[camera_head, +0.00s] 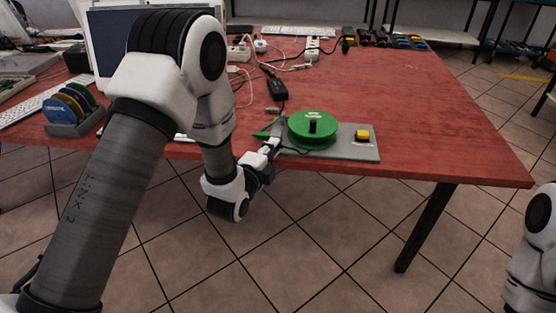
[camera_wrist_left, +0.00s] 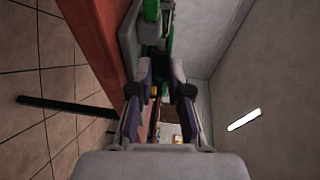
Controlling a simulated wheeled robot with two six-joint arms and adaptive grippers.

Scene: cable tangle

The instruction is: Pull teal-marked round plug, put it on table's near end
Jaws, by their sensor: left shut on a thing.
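My left gripper (camera_head: 270,148) is at the table's near edge, just left of a green reel (camera_head: 313,130). In the left wrist view its two fingers (camera_wrist_left: 160,75) are closed on a small dark thing, which they mostly hide. A green strip (camera_wrist_left: 151,10) shows beyond the fingertips. I cannot tell a teal mark or a round plug among the small things on the table. The red table (camera_head: 430,130) has its bare near end at the right. My right gripper is not in view.
The reel stands on a grey plate (camera_head: 367,149) with a yellow block (camera_head: 362,134). A black adapter (camera_head: 277,89), cables and a white power strip (camera_head: 313,48) lie behind. A rack of coloured discs (camera_head: 72,110) stands left.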

